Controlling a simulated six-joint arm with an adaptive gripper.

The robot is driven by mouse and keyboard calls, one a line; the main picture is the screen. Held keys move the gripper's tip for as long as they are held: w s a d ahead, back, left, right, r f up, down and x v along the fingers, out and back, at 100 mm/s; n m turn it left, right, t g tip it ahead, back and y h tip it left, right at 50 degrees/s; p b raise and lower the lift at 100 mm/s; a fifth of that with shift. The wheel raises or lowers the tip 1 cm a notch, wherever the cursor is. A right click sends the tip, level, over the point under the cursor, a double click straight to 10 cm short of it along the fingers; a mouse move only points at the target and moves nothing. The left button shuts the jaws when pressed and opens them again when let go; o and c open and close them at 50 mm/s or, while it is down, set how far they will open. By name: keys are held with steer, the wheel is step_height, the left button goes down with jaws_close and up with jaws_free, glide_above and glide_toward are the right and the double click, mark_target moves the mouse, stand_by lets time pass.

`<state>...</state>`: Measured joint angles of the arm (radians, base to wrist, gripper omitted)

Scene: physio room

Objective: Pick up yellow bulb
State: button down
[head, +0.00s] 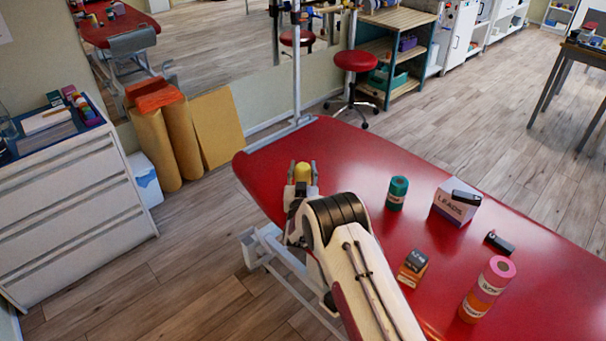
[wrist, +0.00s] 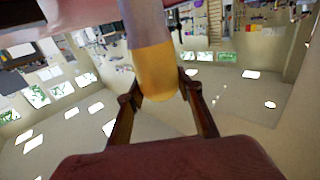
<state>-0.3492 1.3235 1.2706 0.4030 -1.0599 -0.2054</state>
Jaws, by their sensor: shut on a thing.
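The yellow bulb (head: 303,172) is between the two fingertips of my gripper (head: 302,177), near the left end of the red treatment table (head: 350,150). In the wrist view the bulb (wrist: 155,72) shows a yellow-orange rounded end towards the palm and a paler greyish part beyond it. The fingers (wrist: 160,88) are on either side of it, and my gripper is shut on it. Whether the bulb touches the table cannot be told from these views.
A white drawer cabinet (head: 75,215) stands left.

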steer(key=shift+r, duration=3.8)
